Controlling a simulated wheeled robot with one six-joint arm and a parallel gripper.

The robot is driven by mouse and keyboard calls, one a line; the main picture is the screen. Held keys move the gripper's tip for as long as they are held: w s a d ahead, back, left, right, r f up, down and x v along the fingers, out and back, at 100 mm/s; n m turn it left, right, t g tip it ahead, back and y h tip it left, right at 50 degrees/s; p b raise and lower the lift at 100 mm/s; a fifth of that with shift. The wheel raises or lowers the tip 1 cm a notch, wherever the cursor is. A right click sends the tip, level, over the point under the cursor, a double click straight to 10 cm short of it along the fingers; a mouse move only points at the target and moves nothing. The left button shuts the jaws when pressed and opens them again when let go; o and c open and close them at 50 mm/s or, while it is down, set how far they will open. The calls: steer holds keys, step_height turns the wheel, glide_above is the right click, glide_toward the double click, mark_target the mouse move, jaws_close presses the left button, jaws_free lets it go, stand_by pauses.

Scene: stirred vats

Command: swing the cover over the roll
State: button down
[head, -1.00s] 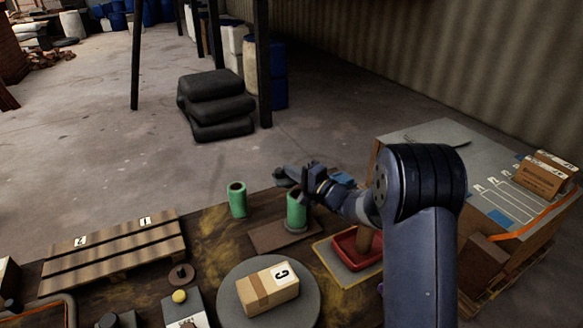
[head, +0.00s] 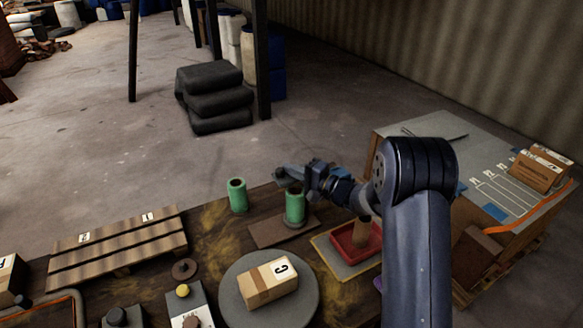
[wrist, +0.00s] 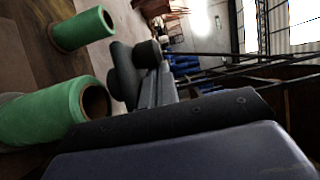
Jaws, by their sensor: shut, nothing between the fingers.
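One green hollow roll (head: 295,209) stands upright in a grey ring on a brown board. A second green roll (head: 237,196) stands upright on the table to its left. Both show in the wrist view, the nearer one (wrist: 45,117) at the left edge and the other (wrist: 80,30) at the top. A dark grey rounded piece (wrist: 122,76) lies just beyond my fingers; I cannot tell whether it is the cover. Above both rolls' mouths I see no cover. My gripper (head: 297,175) is shut and empty, just behind the roll on the board.
A red tray (head: 341,250) with a brown cylinder is right of the board. A grey disc (head: 234,310) bears a box marked C in front. A slatted wooden rack (head: 110,262) is at left. A grey-topped box stand (head: 400,127) is at right.

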steer(key=shift+s+d+n+g+y+p, duration=0.3)
steer(key=shift+n+g+y+p, duration=0.35)
steer(key=shift+g+p, duration=0.45)
steer(key=shift+s, duration=0.1)
stand_by(1.4)
